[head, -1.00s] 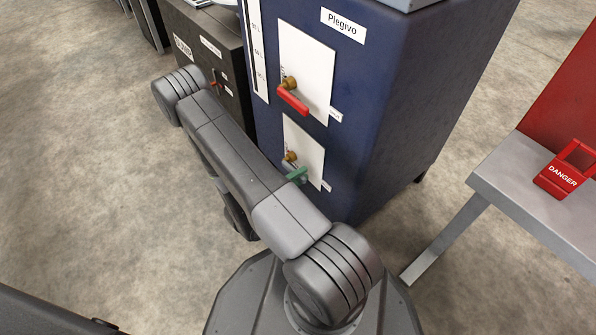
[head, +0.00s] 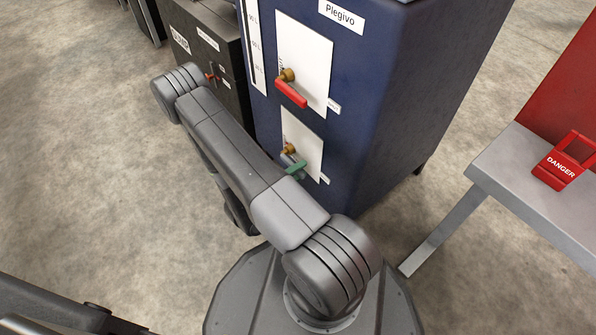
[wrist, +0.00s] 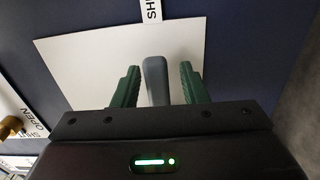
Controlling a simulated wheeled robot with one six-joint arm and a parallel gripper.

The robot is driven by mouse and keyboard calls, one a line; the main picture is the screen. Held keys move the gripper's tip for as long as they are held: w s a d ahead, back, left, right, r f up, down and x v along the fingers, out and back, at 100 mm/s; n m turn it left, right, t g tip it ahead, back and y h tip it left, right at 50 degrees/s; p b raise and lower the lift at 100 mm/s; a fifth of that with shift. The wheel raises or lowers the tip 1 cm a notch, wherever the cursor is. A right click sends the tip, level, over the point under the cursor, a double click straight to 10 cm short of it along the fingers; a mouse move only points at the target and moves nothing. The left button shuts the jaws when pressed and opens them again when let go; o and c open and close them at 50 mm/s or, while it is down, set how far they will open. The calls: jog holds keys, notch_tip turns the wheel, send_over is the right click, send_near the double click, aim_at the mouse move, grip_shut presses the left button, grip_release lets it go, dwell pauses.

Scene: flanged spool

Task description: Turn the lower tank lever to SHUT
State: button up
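The lower tank lever (wrist: 155,78) is a blue-grey bar on a white plate, pointing toward a label that begins "SH" (wrist: 152,10). In the head view its brass hub (head: 290,149) shows on the lower plate of the blue cabinet. My gripper (wrist: 158,84) has its green fingers on either side of the lever, with a narrow gap at each side. A green finger also shows beside the lever in the head view; my arm hides most of the gripper there. The lever's hub end is hidden in the wrist view.
The upper lever (head: 291,94), with a red handle, sits above on the blue cabinet (head: 405,95) marked Plegivo. A dark cabinet (head: 205,45) stands to the left. A grey bench (head: 520,165) with a red DANGER piece (head: 559,170) stands right.

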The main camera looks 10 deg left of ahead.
dwell(0.3)
jog(key=p+v, duration=0.3)
jog(key=v, duration=1)
jog(key=shift+s+a+p, duration=0.25)
jog(key=shift+s+p, duration=0.05)
jog(key=shift+p, duration=0.05)
jog(key=shift+w+d, duration=0.1)
jog(key=shift+b+x, duration=1.8)
jog(key=shift+x, duration=4.8)
